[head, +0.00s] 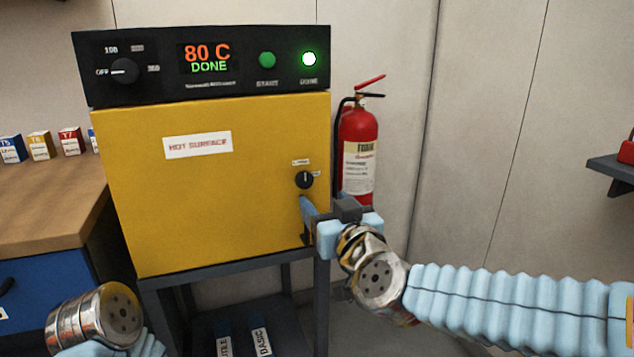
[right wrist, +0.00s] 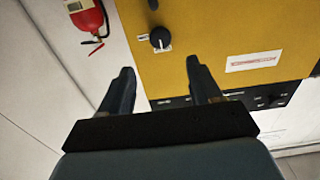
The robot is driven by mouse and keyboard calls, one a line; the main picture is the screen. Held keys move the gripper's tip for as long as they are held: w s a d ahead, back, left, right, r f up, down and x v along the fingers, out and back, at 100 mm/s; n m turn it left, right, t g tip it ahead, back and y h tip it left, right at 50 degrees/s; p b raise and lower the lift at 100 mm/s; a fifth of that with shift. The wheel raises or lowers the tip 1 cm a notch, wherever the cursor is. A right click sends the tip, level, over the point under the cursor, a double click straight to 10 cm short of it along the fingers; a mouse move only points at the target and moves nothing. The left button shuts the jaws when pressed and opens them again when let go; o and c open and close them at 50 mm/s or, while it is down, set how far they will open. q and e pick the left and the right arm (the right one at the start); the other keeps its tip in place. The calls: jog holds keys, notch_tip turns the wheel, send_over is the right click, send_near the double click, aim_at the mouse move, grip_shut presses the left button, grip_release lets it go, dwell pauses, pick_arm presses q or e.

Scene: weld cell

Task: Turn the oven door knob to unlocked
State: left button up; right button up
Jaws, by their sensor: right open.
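The yellow oven (head: 215,215) stands on a dark stand with its door shut. The small black door knob (head: 305,180) is at the door's right side, with its white mark roughly upright. Small labels sit above and to the right of it, too small to read. My right gripper (head: 304,220) is open and empty, just below the knob. In the right wrist view, the knob (right wrist: 160,39) lies beyond the fingertips, roughly in line with the gap between the open fingers (right wrist: 160,70), not gripped. Only my left wrist shows at lower left; its gripper is out of view.
The control panel (head: 215,65) above the door reads 80 C DONE, with a lit green lamp (head: 309,59). A red fire extinguisher (head: 357,145) stands close right of the oven. A wooden bench (head: 45,205) with small boxes is at left.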

aim_at(306, 180)
jog(key=x, duration=1)
jog(key=c, duration=1)
jog(key=shift+f, duration=0.1)
